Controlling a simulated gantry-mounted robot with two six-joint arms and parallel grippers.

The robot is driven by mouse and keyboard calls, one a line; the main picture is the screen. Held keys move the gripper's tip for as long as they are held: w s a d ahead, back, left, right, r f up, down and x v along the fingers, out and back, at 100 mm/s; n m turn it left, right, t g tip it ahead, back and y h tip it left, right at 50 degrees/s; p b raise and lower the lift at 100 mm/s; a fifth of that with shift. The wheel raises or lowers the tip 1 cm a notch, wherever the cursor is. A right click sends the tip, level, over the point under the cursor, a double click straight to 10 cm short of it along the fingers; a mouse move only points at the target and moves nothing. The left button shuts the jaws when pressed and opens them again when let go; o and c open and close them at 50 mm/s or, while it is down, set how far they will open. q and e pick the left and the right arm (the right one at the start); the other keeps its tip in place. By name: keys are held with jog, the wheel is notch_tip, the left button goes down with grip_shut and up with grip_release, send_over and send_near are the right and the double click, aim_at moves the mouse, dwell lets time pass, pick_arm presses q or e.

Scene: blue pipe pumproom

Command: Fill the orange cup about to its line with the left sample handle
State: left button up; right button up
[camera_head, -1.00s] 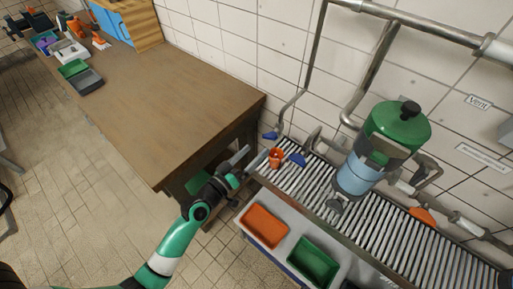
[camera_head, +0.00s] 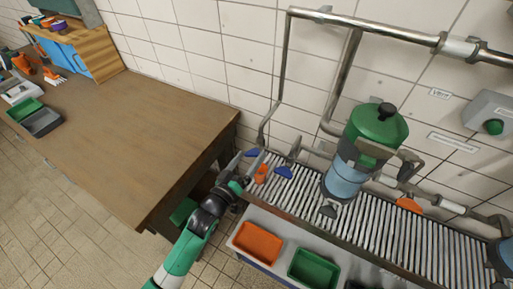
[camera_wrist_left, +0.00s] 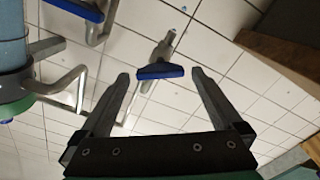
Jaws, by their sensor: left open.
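The orange cup (camera_head: 262,174) stands upright on the slatted grate below the taps. The left blue handle (camera_head: 252,152) is on a small tap at the wall; a second blue handle (camera_head: 284,171) is to its right. My left gripper (camera_head: 243,166) is open and empty, just left of the cup and close to the left handle. In the left wrist view, the left handle (camera_wrist_left: 160,71) appears between the open fingers (camera_wrist_left: 160,82), beyond their tips. The second handle (camera_wrist_left: 76,9) is at the upper left. The cup is not visible there. My right gripper is out of view.
A green-topped tank (camera_head: 378,125) stands over the grate (camera_head: 400,235) to the right. An orange bin (camera_head: 257,243) and a green bin (camera_head: 313,268) are in front. A wooden table (camera_head: 140,130) is at the left. Metal pipes (camera_head: 281,80) run along the wall.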

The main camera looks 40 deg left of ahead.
pick_arm(q)
jog(key=b+x, duration=0.1)
jog(key=x, duration=0.4)
jog(key=shift+w, duration=0.25)
jog(key=c, duration=1.3)
jog(key=shift+m, duration=0.3)
jog(key=shift+m+p, duration=0.8)
jog(key=shift+m, duration=2)
